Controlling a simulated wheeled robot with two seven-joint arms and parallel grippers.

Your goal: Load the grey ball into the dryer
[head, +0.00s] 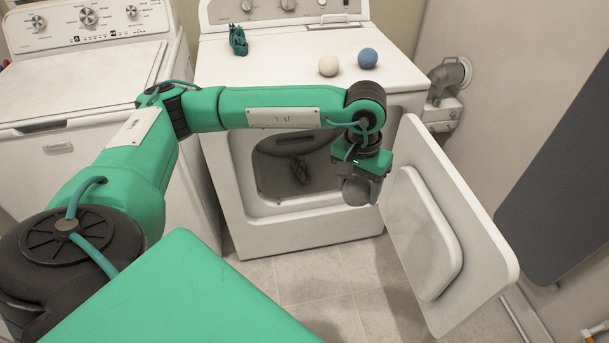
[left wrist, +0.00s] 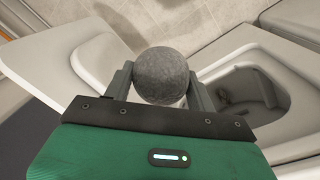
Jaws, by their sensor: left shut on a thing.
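The grey ball (head: 356,191) is held between the fingers of my left gripper (head: 360,187), in front of the dryer near the right edge of its opening. The left wrist view shows the ball (left wrist: 160,76) between both fingers, with the opening to its right. The white dryer (head: 225,190) has its door (head: 450,230) swung open to the right. Inside the drum opening (head: 270,175) lies a dark crumpled cloth (head: 299,170). My right gripper is not seen.
On the dryer top are a white ball (head: 328,65), a blue ball (head: 368,58) and a green crumpled cloth (head: 238,40). A washer (head: 60,75) stands at the left. The open door stands close to the right of my gripper. The tiled floor (head: 300,290) in front looks clear.

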